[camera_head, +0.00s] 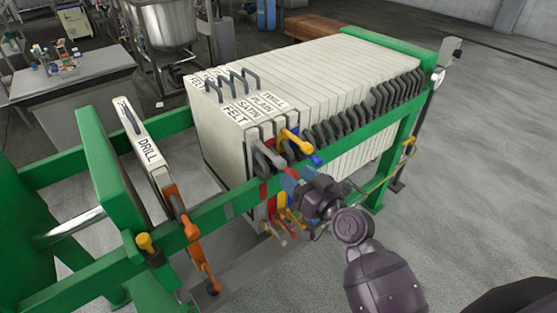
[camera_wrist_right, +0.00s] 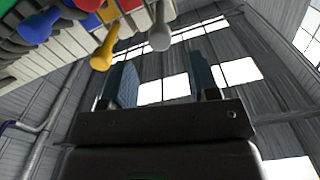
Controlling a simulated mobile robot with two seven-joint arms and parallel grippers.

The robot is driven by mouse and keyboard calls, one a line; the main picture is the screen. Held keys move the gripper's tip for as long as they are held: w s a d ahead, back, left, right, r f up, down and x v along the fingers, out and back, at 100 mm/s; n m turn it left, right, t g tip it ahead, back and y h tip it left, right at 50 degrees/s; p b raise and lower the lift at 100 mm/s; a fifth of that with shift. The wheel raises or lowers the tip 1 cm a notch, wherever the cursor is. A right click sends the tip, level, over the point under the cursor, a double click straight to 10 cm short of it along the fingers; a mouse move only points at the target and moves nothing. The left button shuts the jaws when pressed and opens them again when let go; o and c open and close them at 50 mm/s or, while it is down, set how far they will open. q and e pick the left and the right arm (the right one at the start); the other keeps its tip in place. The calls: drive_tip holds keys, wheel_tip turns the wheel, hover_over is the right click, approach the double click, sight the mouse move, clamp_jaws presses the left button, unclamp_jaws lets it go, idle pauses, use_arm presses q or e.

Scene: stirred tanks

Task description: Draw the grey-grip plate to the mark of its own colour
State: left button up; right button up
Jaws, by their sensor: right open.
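The pale FELT plate (camera_head: 222,135) is at the near end of the packed stack, and a grey grip (camera_head: 266,158) sticks out by its upper near corner. A grey knob-ended grip (camera_wrist_right: 160,32) also shows in the right wrist view. My right gripper (camera_head: 290,182) is beside the green rail, just below and right of the grey grip. Its fingers (camera_wrist_right: 164,82) are apart with nothing between them. My left gripper is not visible.
Yellow (camera_head: 298,142) and blue (camera_head: 316,160) grips crowd the grey one.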

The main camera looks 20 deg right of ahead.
sight(283, 166)
drive_tip(key=x, duration=0.7)
drive_tip(key=shift+w+f, duration=0.1)
drive_tip(key=shift+w, duration=0.15)
drive_tip(key=shift+c, duration=0.5)
clamp_jaws()
